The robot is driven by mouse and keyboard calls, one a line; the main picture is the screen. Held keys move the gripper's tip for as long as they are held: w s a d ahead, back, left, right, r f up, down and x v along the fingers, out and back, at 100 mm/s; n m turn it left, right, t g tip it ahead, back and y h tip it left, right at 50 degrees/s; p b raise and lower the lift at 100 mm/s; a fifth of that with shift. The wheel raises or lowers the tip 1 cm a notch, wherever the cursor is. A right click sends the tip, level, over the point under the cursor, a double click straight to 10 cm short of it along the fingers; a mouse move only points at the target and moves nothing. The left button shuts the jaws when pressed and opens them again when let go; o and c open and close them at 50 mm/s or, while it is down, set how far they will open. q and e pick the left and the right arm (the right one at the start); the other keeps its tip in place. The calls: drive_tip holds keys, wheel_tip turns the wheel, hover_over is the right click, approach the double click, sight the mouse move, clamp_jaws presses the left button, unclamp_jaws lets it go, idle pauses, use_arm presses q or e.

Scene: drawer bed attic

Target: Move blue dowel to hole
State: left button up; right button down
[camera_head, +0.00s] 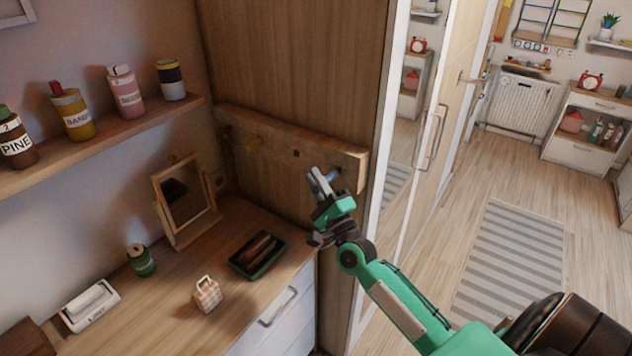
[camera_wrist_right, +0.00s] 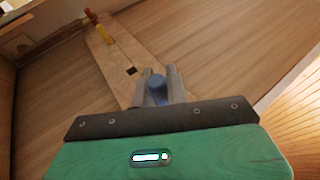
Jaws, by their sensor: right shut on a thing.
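A wooden peg board (camera_head: 345,160) is fixed low on the brown wood panel above the desk. It has a dark square hole (camera_head: 296,153), which also shows in the wrist view (camera_wrist_right: 131,71). My right gripper (camera_head: 320,180) is at the board's right end, shut on the blue dowel (camera_head: 333,175). In the wrist view the blue dowel (camera_wrist_right: 157,90) sits between the grey fingers, seen nearly end-on, to the right of and below the hole. I cannot tell whether its far end touches the board. My left gripper is not in view.
A yellow dowel (camera_wrist_right: 102,34) and a red one (camera_wrist_right: 90,15) stick out farther along the board. The desk below holds a mirror (camera_head: 187,204), a dark green tray (camera_head: 270,266) and a green can (camera_head: 141,261). A shelf with jars (camera_head: 126,92) is at left.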

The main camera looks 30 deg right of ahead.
drive_tip(key=shift+w+d+b, duration=0.35)
drive_tip(key=shift+d+b, duration=0.1)
drive_tip(key=shift+d, duration=0.4)
drive_tip(key=shift+w+d+b, duration=0.35)
drive_tip(key=shift+d+b, duration=0.15)
drive_tip(key=shift+d, duration=0.3)
drive_tip(key=shift+w+d+b, duration=0.35)
drive_tip(key=shift+d+b, duration=0.1)
drive_tip(key=shift+d, duration=0.4)
drive_tip(key=c, duration=1.3)
unclamp_jaws()
drive_tip(key=b, duration=0.6)
approach(329, 171)
drive_tip(key=shift+s+a+r, duration=0.1)
drive_tip(key=shift+s+a, duration=0.2)
drive_tip(key=shift+s, duration=0.65)
drive_tip(key=shift+s+a, duration=0.3)
drive_tip(key=shift+s, duration=0.6)
drive_tip(key=shift+s+a+r, duration=0.1)
drive_tip(key=shift+s+a, duration=0.2)
drive_tip(key=shift+s, duration=0.65)
